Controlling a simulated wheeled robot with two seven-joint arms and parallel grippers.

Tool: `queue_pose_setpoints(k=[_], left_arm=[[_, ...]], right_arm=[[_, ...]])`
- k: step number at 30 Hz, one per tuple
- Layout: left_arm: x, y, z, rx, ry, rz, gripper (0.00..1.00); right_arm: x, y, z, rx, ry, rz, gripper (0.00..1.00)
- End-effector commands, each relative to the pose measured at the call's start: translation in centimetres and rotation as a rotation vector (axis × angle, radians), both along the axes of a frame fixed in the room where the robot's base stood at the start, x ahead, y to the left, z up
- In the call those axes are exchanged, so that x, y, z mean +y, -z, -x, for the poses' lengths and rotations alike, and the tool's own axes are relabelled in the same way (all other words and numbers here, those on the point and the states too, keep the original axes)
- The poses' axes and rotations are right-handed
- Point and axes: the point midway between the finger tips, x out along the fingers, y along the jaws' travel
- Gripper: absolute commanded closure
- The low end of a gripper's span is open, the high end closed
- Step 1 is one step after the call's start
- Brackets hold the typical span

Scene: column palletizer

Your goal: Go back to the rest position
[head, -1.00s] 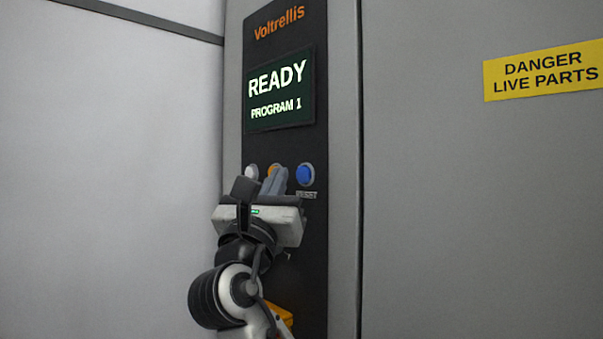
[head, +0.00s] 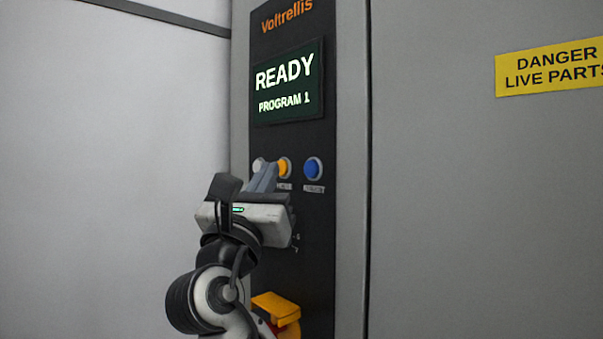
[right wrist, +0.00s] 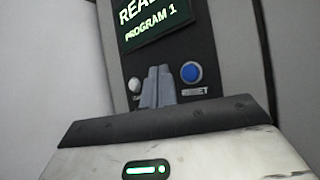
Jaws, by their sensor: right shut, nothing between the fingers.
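My right gripper (head: 264,178) is shut and empty in front of the dark control panel (head: 306,222). Its fingers also show together in the right wrist view (right wrist: 158,88). In the head view they overlap the lower edge of the orange button (head: 284,166). A white button (head: 259,165) is to its left and a blue button (head: 313,167) to its right. In the right wrist view the fingers hide the orange button. I cannot tell the gap between fingertips and panel. The screen (head: 288,82) reads "READY PROGRAM 1". My left gripper is out of view.
An orange-yellow part (head: 276,307) sits low on the panel, beside my right arm. Grey cabinet walls flank the panel. A yellow sign (head: 551,68) reading "DANGER LIVE PARTS" is on the right wall. The space right of the panel is clear of objects.

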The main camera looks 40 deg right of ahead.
Motion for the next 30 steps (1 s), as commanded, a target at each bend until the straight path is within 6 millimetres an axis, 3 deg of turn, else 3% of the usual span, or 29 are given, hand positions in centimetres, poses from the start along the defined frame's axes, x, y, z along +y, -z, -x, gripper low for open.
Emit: queue_pose_setpoints(k=[8, 11, 13, 17, 18, 22, 26, 30], left_arm=[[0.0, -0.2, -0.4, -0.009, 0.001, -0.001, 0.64], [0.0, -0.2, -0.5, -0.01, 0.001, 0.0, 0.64], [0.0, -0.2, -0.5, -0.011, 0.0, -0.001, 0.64], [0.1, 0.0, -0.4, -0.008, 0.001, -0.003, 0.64], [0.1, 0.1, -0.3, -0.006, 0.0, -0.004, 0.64], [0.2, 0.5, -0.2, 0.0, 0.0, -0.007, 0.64], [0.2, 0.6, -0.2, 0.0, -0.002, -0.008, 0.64], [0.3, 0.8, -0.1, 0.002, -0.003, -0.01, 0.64]], right_arm=[[0.0, 0.2, -0.1, 0.001, -0.005, -0.002, 1.0], [0.2, 1.8, -1.2, 0.009, -0.069, -0.029, 1.0], [0.6, 4.5, -2.7, 0.019, -0.169, -0.082, 1.0], [2.0, 12.7, -6.0, 0.043, -0.446, -0.293, 1.0], [2.5, 15.7, -6.8, 0.047, -0.533, -0.386, 1.0], [4.4, 25.5, -7.5, 0.045, -0.765, -0.75, 1.0], [6.4, 35.2, -5.9, 0.003, -0.897, -1.196, 1.0], [8.5, 44.9, -1.7, -0.113, -0.894, -1.734, 1.0]])
